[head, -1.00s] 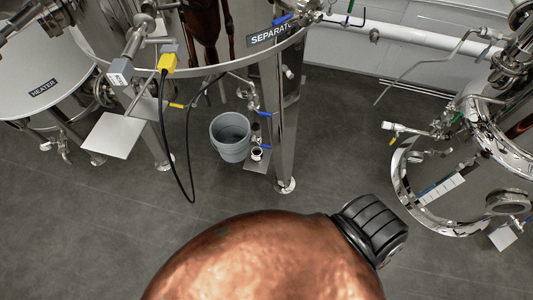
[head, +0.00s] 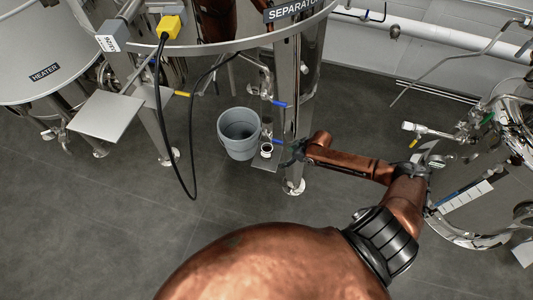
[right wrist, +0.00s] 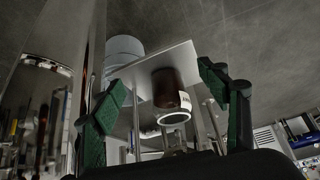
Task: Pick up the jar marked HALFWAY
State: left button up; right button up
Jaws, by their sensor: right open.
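A small dark jar with a pale ring at its top (head: 267,150) stands on a small metal shelf (head: 262,166) by the separator's leg. In the right wrist view the jar (right wrist: 166,92) is dark red-brown with a pale rim and part of a white label; I cannot read its lettering. My right gripper (head: 287,152) is just right of the jar in the head view, level with the shelf. In the right wrist view its green-padded fingers (right wrist: 162,82) are open and apart, with the jar showing between and beyond them, not gripped. My left gripper is not in view.
A grey bucket (head: 239,133) is left of the jar. The separator's metal leg (head: 291,100) stands close to my right gripper. A black cable (head: 191,130) hangs at left.

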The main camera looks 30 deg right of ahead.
aim_at(272, 148)
jog(key=w+a, duration=0.2)
jog(key=w, duration=0.1)
jog(key=shift+w, duration=0.2)
jog(key=shift+w+a+b, duration=0.2)
jog(key=shift+w+b, duration=0.1)
jog(key=shift+w, duration=0.1)
jog(key=w, duration=0.1)
jog(key=w+a, duration=0.1)
jog(key=w+a+b, duration=0.1)
jog(key=w, duration=0.1)
jog(key=shift+a+f, duration=0.15)
jog(key=shift+f, duration=0.2)
jog(key=shift+w+f, duration=0.2)
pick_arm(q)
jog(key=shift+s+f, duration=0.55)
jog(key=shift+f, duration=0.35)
pick_arm(e)
jog(key=c, duration=1.4)
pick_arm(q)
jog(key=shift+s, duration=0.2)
pick_arm(e)
jog(key=shift+c, duration=1)
jog(key=shift+r, duration=0.2)
